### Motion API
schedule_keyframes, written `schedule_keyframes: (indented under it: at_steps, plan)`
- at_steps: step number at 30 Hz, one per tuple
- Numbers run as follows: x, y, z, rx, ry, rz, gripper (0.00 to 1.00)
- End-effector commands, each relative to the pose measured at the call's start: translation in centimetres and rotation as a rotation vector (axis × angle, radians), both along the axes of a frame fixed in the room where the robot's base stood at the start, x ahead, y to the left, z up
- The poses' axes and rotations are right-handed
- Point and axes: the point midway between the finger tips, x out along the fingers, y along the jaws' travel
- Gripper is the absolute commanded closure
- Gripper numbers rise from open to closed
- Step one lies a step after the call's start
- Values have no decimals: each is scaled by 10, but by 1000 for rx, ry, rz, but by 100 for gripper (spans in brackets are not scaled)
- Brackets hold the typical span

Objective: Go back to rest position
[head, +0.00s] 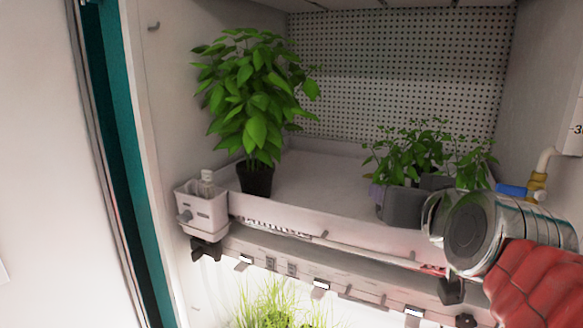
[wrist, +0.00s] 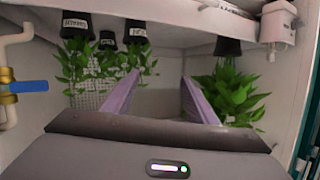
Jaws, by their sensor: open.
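My gripper shows in the wrist view (wrist: 160,84) with its two pale lavender fingers spread apart and nothing between them. In the head view my gripper (head: 378,194) is over the right part of the shelf tray (head: 320,190), in front of the small potted plants (head: 408,152). Its dark grey body hides part of their pots. My silver wrist and red-sleeved arm come in from the lower right. The wrist view is upside down, with several black pots hanging from the top, such as the labelled pot (wrist: 137,32) at left.
A tall leafy plant (head: 255,95) in a black pot stands at the tray's left. A white box (head: 203,210) with a clear bottle is at the front left corner. A blue-handled valve (head: 512,191) is close to my wrist. Grass (head: 275,308) grows under lights below. The tray's middle is clear.

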Motion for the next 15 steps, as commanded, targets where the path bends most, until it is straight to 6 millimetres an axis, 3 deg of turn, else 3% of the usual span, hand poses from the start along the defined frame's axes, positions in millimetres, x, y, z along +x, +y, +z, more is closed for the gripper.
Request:
schedule_keyframes:
  at_steps: [1,6,12,15]
  plan:
    - [-8,5,-26,3,75,14,47]
    - [-45,16,-109,0,326,45,47]
    - [-105,19,-194,-26,610,60,47]
    - [-135,18,-227,-51,723,65,47]
